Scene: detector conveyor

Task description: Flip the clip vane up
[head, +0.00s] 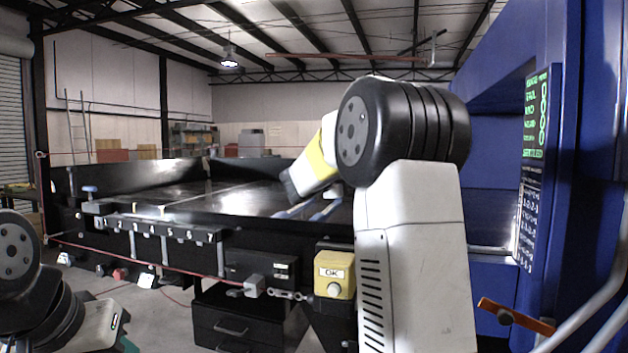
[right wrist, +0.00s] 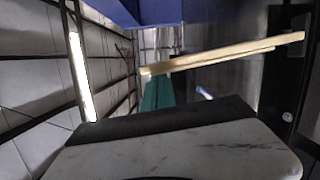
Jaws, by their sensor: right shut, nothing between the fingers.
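I cannot single out the clip vane for certain. Blue-grey lever-like pieces (head: 327,213) lie at the near edge of the black conveyor bed (head: 235,195), just below the end of my right arm. My right gripper (head: 290,188) is only partly seen there, reaching over the bed; it is shut and empty. My right arm's forearm and black joint hide the bed's right part.
A rail with numbered clips (head: 160,229) runs along the bed's front, with a blue-topped knob (head: 89,189) at its left. A yellow OK button box (head: 334,275) hangs in front. A blue machine (head: 580,180) with a green-text screen (head: 535,115) and an orange lever (head: 515,316) fills the right.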

